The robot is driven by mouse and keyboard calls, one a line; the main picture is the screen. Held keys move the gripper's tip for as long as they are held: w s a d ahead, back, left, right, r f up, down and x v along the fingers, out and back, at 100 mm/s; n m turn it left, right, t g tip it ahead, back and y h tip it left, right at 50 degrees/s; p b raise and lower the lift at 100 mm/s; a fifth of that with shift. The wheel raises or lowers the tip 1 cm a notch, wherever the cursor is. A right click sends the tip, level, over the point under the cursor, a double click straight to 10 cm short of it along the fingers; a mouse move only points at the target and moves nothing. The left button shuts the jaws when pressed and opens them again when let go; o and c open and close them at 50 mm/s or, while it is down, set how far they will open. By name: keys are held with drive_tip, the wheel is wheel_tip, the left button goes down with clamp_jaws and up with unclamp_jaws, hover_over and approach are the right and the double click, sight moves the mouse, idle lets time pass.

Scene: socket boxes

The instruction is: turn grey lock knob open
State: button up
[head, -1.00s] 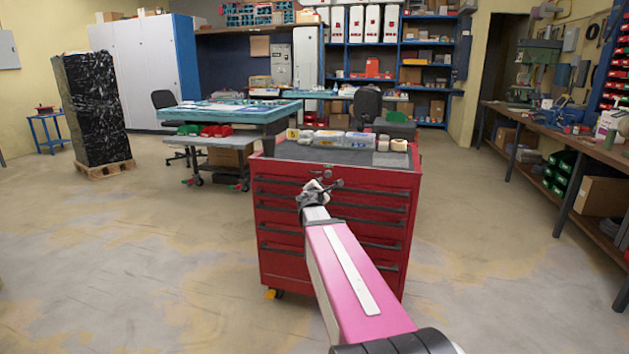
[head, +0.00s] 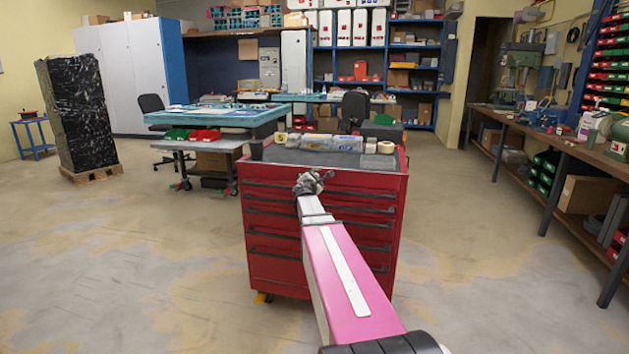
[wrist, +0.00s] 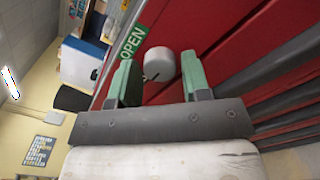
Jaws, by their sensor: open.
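The grey lock knob (wrist: 160,65) is a rounded light-grey cap on the red drawer front in the wrist view. It shows between and just beyond the fingertips of my gripper (wrist: 158,59). The two green fingers stand apart, one on each side of it; I cannot tell whether either touches it. A green label reading OPEN (wrist: 132,41) is left of the knob. In the head view my gripper (head: 312,181) is at the upper drawers of the red tool cabinet (head: 275,272) and hides the knob.
Bottles, boxes and rolls (head: 317,142) stand on the cabinet's dark top. Drawer handles (wrist: 265,75) run to the right of the knob in the wrist view. A workbench (head: 560,145) is along the right wall. The floor around the cabinet is clear.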

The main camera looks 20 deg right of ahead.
drive_tip(key=c, duration=0.7)
drive_tip(key=shift+o, duration=0.2)
drive_tip(key=shift+m, duration=8.9)
drive_tip(key=o, duration=0.7)
drive_tip(key=shift+c, duration=0.2)
